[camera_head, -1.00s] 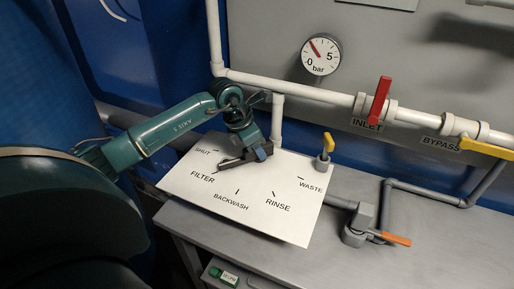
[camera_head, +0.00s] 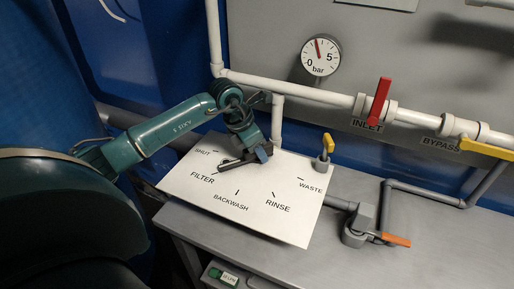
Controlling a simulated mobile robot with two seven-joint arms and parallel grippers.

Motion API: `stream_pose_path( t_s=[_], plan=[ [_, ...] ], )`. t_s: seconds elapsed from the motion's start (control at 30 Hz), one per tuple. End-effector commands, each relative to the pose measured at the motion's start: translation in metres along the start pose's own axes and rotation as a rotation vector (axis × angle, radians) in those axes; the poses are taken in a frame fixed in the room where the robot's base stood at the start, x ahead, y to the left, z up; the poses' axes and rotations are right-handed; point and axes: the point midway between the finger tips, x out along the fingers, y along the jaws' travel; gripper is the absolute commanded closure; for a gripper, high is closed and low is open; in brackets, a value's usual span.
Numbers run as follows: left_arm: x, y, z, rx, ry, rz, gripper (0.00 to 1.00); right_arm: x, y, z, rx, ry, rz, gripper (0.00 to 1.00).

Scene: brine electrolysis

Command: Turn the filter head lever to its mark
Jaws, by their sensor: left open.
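A white dial plate (camera_head: 270,225) lies on the grey bench with the marks SHUT, FILTER, BACKWASH, RINSE and WASTE. The dark filter head lever (camera_head: 228,166) lies low over the plate. Its visible end points left, between the SHUT and FILTER marks, nearer FILTER. My left gripper (camera_head: 256,154) is open over the lever's inner part and the plate's back centre. It hides the lever's pivot, and I cannot tell whether its fingers touch the lever. My right gripper is out of view.
Behind the plate are white pipes, a pressure gauge (camera_head: 320,57), a red INLET handle (camera_head: 379,100) and a yellow BYPASS handle (camera_head: 486,149). The bench front right is clear.

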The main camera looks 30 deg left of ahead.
Motion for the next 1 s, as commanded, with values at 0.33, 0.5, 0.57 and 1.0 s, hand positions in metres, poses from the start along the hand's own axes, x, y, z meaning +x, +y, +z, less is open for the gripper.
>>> stream_pose_path(
  t_s=[0.33,0.5,0.57,1.0],
  plan=[
    [-0.032,0.001,0.000,0.002,-0.002,0.005,0.58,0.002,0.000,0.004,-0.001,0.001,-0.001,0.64],
    [-0.071,0.001,0.000,0.002,-0.003,0.005,0.58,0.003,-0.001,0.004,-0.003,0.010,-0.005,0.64],
    [-0.085,0.001,0.000,0.001,-0.003,0.005,0.58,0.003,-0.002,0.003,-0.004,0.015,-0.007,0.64],
    [-0.132,0.000,0.000,0.000,0.000,0.000,0.58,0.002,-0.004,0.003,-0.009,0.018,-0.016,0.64]
  ],
)
